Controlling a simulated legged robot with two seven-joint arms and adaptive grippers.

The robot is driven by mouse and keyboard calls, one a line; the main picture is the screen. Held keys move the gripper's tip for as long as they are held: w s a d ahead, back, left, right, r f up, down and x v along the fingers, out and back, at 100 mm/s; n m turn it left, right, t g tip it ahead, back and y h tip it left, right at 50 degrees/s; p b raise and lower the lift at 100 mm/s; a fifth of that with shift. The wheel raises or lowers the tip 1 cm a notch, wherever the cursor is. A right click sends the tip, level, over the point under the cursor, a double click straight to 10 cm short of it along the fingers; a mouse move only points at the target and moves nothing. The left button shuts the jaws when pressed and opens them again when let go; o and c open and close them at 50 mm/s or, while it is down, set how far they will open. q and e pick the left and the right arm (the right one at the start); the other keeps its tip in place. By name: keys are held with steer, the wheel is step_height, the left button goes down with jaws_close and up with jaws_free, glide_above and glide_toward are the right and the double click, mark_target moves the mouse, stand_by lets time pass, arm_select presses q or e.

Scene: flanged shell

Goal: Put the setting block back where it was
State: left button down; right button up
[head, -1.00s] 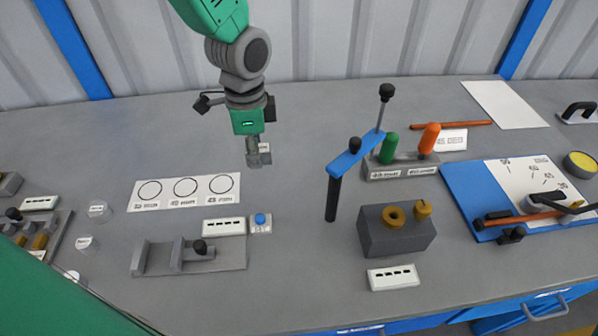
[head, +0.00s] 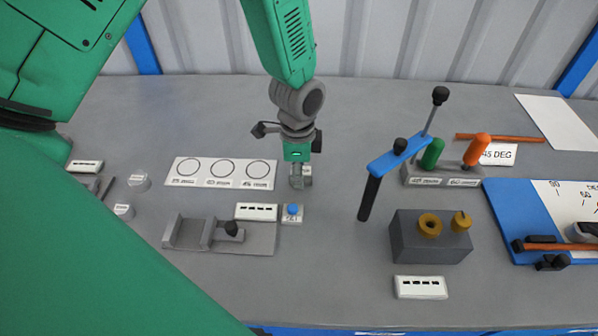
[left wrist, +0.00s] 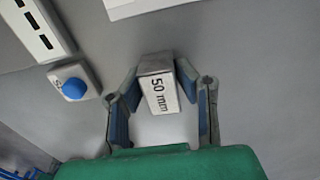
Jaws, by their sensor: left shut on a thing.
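My left gripper (head: 301,181) is shut on a small grey block (left wrist: 158,88), whose white label reads "50 mm" in the left wrist view. The block sits between the two fingers (left wrist: 160,108). In the head view the gripper points down just right of a white card (head: 221,173) with three circles, behind the blue button (head: 292,209). All three circles look empty; their labels are too small to read surely. I cannot tell whether the block touches the table. My right gripper is not in view.
A grey sliding fixture (head: 222,235) and a slotted white plate (head: 256,212) lie in front of the card. Two small pale pieces (head: 138,182) stand to its left. A blue-armed post (head: 370,195) and a dark grey box (head: 430,238) stand right. My green arm covers the left side.

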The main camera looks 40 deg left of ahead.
arm_select(q)
steer(key=shift+f, duration=0.1)
steer(key=c, duration=1.2)
jaws_free()
steer(key=shift+a, duration=0.2)
steer(key=shift+d, duration=0.1)
steer(key=shift+r, duration=0.3)
step_height(320, 180, up, 12)
steer(key=shift+f+p, duration=0.2)
steer(key=shift+p, duration=0.1)
